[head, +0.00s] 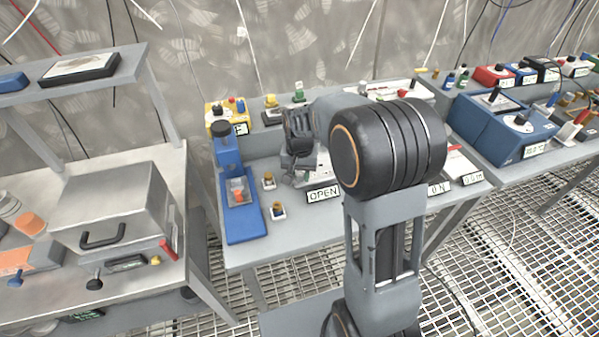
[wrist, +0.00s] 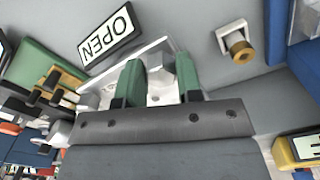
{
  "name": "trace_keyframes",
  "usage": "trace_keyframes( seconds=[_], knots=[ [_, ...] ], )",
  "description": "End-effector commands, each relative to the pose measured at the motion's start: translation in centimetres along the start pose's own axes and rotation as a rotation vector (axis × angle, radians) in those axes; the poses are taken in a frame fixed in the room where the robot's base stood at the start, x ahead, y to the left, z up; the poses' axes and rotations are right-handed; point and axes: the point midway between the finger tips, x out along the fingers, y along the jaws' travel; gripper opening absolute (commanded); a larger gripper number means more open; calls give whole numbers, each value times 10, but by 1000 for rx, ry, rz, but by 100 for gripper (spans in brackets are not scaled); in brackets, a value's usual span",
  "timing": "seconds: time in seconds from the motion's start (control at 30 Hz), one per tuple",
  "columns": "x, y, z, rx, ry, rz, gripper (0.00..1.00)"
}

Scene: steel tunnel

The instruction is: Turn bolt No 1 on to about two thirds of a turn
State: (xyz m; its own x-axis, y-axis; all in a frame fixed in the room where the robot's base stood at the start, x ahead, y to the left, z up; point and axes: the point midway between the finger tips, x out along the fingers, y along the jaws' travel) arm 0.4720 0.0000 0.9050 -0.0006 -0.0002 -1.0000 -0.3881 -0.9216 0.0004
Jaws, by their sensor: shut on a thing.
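My gripper (wrist: 160,78) has two green fingers, pointing at a white plate (wrist: 105,88) in the wrist view. In the head view my gripper (head: 298,172) is down at the bench behind the OPEN label, left of my large dark arm joint. The bolt is hidden there by my gripper and arm. How far the bolt is turned cannot be told.
The OPEN label (wrist: 108,35) lies beside the plate. A brass knob on a white base (wrist: 236,46) stands apart to its right in the wrist view. In the head view a blue device (head: 238,195) stands left, a yellow box (head: 222,118) behind it.

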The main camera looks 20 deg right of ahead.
Motion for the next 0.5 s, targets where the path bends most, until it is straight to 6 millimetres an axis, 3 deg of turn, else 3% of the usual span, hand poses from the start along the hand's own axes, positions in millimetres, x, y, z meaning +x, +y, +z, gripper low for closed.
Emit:
trace_keyframes(
  seconds=[0.5],
  knots=[
    [-1, -2, -1, 301, 3, -2, 9]
  ],
)
